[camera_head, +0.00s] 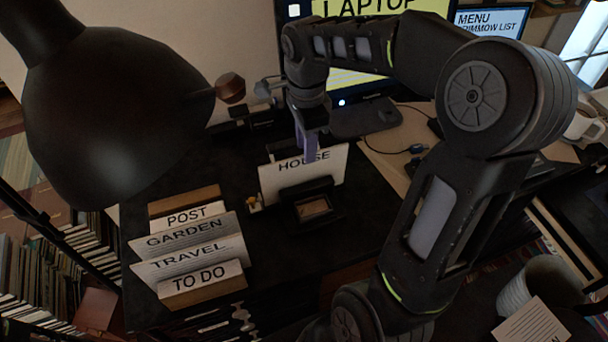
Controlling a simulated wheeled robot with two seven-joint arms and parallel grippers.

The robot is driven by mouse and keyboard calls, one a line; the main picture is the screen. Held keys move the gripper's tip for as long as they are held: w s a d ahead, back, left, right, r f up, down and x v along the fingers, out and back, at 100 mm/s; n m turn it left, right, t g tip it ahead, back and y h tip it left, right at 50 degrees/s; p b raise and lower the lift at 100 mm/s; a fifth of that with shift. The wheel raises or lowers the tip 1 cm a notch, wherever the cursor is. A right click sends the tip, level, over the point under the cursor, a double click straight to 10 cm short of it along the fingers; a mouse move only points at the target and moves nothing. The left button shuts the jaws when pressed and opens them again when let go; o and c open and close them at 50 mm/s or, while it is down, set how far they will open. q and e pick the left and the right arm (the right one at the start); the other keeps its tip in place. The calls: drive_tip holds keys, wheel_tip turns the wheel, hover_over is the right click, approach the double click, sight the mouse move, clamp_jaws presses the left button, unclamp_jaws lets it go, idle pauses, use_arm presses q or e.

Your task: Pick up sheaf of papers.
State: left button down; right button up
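A white sheaf of papers labelled HOUSE (275,184) stands upright in a small dark holder (306,186) on the black desk. My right gripper (309,152) points down at the top edge of the sheaf, with its purple-grey fingers overlapping the label. I cannot tell whether the fingers touch the paper or are closed on it. More paper sheaves, labelled POST (190,215), GARDEN (188,231), TRAVEL (190,259) and TO DO (200,283), stand in a wooden rack (205,296) at the left. My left gripper is not in view.
A large black lamp (105,110) hangs over the upper left. A laptop screen (355,82) stands behind my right arm. A cup (583,125) is at the far right, and a pale pot (535,280) at the lower right. Books (55,270) fill the lower left.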

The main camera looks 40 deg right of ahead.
sight(306, 169)
drive_tip(key=shift+f, duration=1.2)
drive_tip(key=shift+f, duration=0.15)
wheel_tip(306, 169, down, 4)
drive_tip(key=shift+s+f+p, duration=0.1)
drive_tip(key=shift+p, duration=0.4)
drive_tip(key=shift+f, duration=0.35)
drive_tip(key=shift+f+b, duration=0.25)
drive_tip(key=shift+b, duration=0.1)
drive_tip(key=shift+c, duration=0.4)
clamp_jaws()
